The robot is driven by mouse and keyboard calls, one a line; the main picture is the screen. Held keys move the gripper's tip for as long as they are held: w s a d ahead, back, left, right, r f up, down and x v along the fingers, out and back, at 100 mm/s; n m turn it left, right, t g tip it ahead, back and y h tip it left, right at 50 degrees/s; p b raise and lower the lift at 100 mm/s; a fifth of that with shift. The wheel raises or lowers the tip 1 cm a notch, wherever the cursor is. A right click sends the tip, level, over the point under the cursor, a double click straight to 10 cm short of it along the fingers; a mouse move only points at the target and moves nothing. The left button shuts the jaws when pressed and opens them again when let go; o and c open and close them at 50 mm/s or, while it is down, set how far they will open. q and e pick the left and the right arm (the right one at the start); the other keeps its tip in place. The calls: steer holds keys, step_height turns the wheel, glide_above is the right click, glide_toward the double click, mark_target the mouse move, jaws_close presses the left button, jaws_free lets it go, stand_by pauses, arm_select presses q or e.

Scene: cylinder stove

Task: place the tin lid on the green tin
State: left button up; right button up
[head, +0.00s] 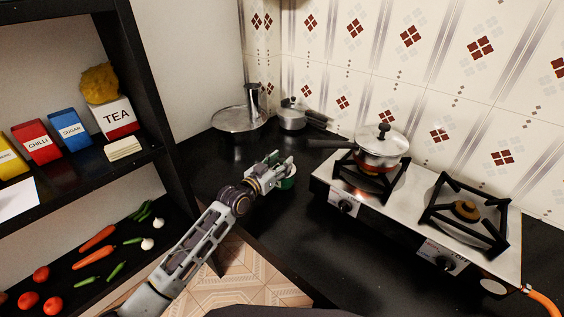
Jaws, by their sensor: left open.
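The green tin (288,183) stands on the black counter, to the left of the stove. My left gripper (279,165) is at the tin, in front of its upper left part, and hides much of it. The gripper is open; I cannot tell whether its fingers touch the tin. A pale rim shows at the tin's top, but I cannot tell whether this is the tin lid. I cannot make out the lid as a separate thing elsewhere. My right gripper is not in view.
A two-burner stove (400,215) stands on the right with a lidded pan (381,150) on its left burner. A large lidded pan (238,119) and a small pot (292,116) stand behind the tin. Black shelves (160,110) with boxes and vegetables are left.

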arm_select(q)
steer(key=shift+v, duration=0.85)
steer(key=v, duration=0.2)
steer(key=shift+s+a, duration=0.15)
steer(key=shift+s, duration=0.1)
glide_toward(280, 163)
steer(key=shift+s+a+r+p, duration=0.2)
steer(key=shift+s+p, duration=0.15)
steer(key=shift+s, duration=0.1)
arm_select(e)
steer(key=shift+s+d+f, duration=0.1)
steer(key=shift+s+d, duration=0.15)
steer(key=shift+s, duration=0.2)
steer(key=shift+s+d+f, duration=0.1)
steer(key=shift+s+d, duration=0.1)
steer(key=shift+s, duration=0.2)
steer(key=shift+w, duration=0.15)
